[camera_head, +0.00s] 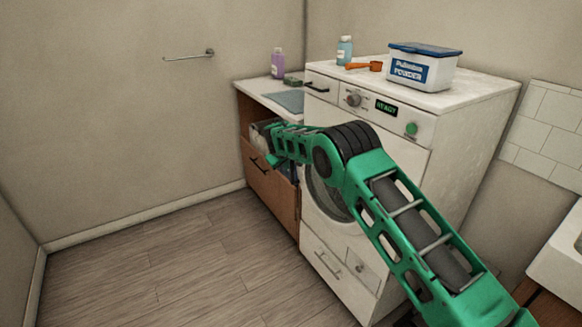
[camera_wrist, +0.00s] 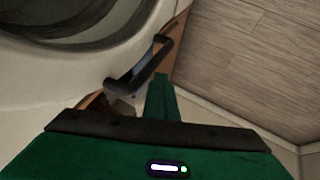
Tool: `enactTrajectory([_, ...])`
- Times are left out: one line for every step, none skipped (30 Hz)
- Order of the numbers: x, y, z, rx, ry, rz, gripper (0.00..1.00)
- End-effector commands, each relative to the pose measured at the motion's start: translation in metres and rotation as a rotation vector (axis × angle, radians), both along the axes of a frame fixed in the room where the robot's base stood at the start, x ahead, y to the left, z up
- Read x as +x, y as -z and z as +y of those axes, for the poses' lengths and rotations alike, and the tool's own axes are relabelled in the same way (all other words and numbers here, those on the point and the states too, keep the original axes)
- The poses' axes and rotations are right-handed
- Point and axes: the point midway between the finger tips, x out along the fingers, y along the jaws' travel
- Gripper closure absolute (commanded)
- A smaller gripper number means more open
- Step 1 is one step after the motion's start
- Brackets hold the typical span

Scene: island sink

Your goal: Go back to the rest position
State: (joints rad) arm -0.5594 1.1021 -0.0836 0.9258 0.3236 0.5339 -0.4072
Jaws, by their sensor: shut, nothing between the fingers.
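My gripper (camera_head: 275,148) is in front of the wooden cabinet beside the washing machine, at the end of my green arm. In the wrist view the green finger part (camera_wrist: 163,95) is shut and empty. A black drawer handle (camera_wrist: 140,75) lies right next to it; I cannot tell whether they touch. The wooden drawer front (camera_head: 272,190) carries a dark handle (camera_head: 254,164) in the head view. The drawer looks pulled out, with pale items partly showing behind its front. My arm hides part of it.
The white washing machine (camera_head: 455,150) stands right of the cabinet, behind my arm. On it are a powder box (camera_head: 422,70), an orange scoop (camera_head: 364,66) and a blue bottle (camera_head: 344,50). A purple bottle (camera_head: 277,64) stands on the cabinet. The wooden floor (camera_head: 180,265) at left is clear.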

Motion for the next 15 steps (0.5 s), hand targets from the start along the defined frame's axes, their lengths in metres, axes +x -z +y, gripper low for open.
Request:
enactTrajectory([0.002, -0.019, -0.018, -0.009, 0.029, -0.014, 1.00])
enactTrajectory([0.000, -0.024, -0.018, -0.008, 0.030, -0.014, 1.00])
enactTrajectory([-0.004, -0.030, -0.018, -0.006, 0.029, -0.016, 1.00])
enactTrajectory([-0.007, -0.033, -0.017, -0.006, 0.029, -0.015, 1.00])
enactTrajectory([-0.010, -0.037, -0.017, -0.005, 0.028, -0.015, 1.00])
enactTrajectory([-0.014, -0.042, -0.016, -0.005, 0.027, -0.014, 1.00])
enactTrajectory([-0.017, -0.045, -0.016, -0.005, 0.026, -0.015, 1.00])
enactTrajectory([-0.019, -0.049, -0.016, -0.004, 0.026, -0.016, 1.00])
enactTrajectory([-0.022, -0.053, -0.016, -0.004, 0.026, -0.015, 1.00])
enactTrajectory([-0.025, -0.056, -0.015, -0.003, 0.025, -0.016, 1.00])
enactTrajectory([-0.027, -0.059, -0.014, -0.003, 0.025, -0.016, 1.00])
enactTrajectory([-0.029, -0.062, -0.014, -0.003, 0.024, -0.015, 1.00])
enactTrajectory([-0.031, -0.063, -0.013, -0.003, 0.024, -0.015, 1.00])
enactTrajectory([-0.032, -0.065, -0.013, -0.002, 0.024, -0.016, 1.00])
enactTrajectory([-0.033, -0.067, -0.014, -0.002, 0.024, -0.016, 1.00])
